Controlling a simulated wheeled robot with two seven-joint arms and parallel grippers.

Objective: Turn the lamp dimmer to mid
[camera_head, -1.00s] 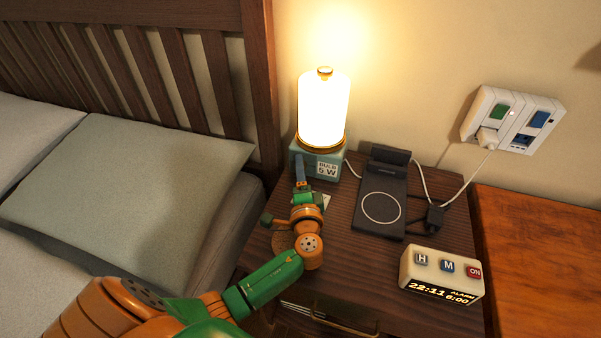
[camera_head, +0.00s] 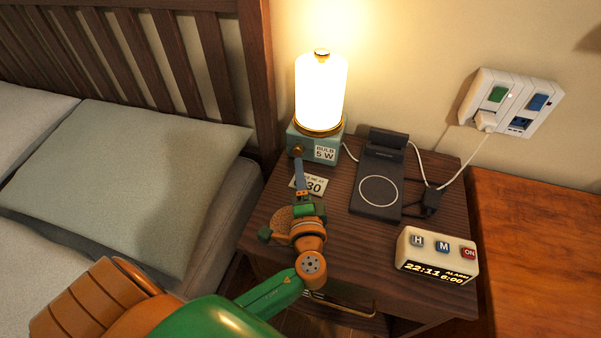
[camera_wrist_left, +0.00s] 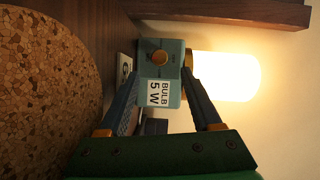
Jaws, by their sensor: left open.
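The lamp (camera_head: 320,95) is lit and stands at the back left of the nightstand. Its teal base carries a "BULB 5 W" label (camera_head: 325,153). The brass dimmer knob (camera_head: 298,149) is on the base's front; in the left wrist view the knob (camera_wrist_left: 158,57) shows a pale mark, its setting too small to read. My left gripper (camera_head: 299,163) is open in front of the knob. In the left wrist view its fingers (camera_wrist_left: 161,78) appear on either side of the base, with the knob between them and seemingly a gap ahead. My right gripper is not in view.
A cork coaster (camera_head: 281,220) is beside my wrist. A charging pad (camera_head: 378,190) and an alarm clock (camera_head: 437,257) showing 22:11 stand to the right. The bed is on the left.

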